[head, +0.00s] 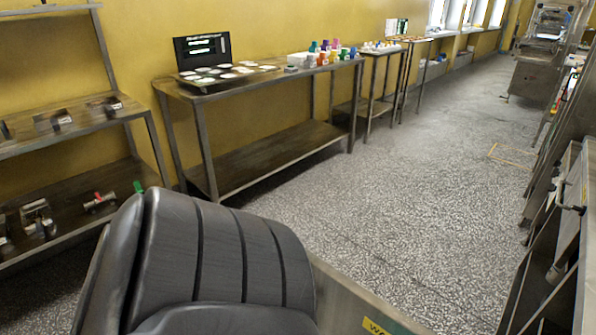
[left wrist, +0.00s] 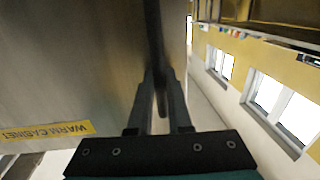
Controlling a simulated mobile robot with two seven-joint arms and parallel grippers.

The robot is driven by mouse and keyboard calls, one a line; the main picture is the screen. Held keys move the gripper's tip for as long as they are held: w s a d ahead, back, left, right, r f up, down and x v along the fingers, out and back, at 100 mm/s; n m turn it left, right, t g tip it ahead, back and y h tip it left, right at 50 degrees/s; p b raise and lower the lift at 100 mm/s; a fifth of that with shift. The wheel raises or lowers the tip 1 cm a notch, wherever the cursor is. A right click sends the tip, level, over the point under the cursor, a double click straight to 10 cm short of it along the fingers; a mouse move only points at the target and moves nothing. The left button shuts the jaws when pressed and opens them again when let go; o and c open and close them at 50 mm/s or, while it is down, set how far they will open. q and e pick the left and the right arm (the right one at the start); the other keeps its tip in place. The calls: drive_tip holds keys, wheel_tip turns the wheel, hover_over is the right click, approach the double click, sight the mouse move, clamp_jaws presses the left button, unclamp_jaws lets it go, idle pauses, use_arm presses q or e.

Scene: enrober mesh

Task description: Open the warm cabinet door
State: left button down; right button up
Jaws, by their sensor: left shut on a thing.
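In the left wrist view, the warm cabinet door (left wrist: 70,65) is a brushed metal panel filling the left side, with a yellow WARM CABINET label (left wrist: 48,132). A dark bar handle (left wrist: 154,35) runs along the panel near its right edge. My left gripper (left wrist: 162,88) is shut on the handle, its two fingers on either side of the bar. In the head view, part of the metal cabinet (head: 345,298) shows at the bottom with a cut-off yellow label (head: 376,326). My dark arm hides much of it and my left gripper. My right gripper is in neither view.
A metal rack (head: 75,127) with small fittings stands at the left. A metal table (head: 265,157) with a tray and coloured bottles stands along the yellow wall. Metal equipment (head: 560,225) lines the right side. The speckled floor (head: 410,200) between is clear.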

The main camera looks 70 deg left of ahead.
use_arm(q)
drive_tip(key=shift+s+d, duration=0.35)
drive_tip(key=shift+s, duration=0.3)
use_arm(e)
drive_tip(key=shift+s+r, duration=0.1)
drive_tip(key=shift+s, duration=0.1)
use_arm(q)
drive_tip(key=c, duration=0.8)
unclamp_jaws()
drive_tip(key=shift+c, duration=0.2)
